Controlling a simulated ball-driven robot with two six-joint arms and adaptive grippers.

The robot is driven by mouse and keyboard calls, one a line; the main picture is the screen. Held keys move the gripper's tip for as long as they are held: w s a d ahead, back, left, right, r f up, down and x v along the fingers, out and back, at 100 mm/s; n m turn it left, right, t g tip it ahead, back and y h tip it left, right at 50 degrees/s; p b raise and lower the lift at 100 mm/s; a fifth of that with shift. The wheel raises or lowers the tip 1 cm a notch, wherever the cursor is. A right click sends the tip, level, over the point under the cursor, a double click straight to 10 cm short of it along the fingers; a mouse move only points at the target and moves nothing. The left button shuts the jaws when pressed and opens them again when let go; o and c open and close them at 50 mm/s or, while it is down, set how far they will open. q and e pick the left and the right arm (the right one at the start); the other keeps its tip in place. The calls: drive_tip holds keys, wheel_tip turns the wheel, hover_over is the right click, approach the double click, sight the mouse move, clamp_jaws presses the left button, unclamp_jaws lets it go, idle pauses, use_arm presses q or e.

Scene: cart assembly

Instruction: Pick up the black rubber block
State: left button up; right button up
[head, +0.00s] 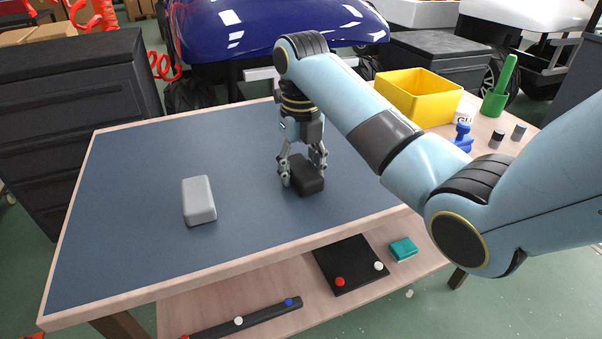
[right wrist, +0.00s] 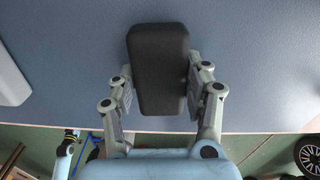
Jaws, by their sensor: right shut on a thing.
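The black rubber block (head: 307,176) is at the right part of the blue mat in the head view. My right gripper (head: 304,178) comes down over it from above, with a finger on each side. In the right wrist view the black block (right wrist: 158,70) lies between the two fingers of the gripper (right wrist: 158,95), which are shut on its sides. I cannot tell whether the block touches the mat or is slightly above it. My left gripper is not in view.
A grey block (head: 199,200) lies on the blue mat (head: 130,230) to the left. A yellow bin (head: 418,97), green holder (head: 493,104) and blue part (head: 462,137) stand at the right. A lower shelf holds a black plate (head: 350,265) and a teal block (head: 403,250).

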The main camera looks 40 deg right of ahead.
drive_tip(key=c, duration=0.5)
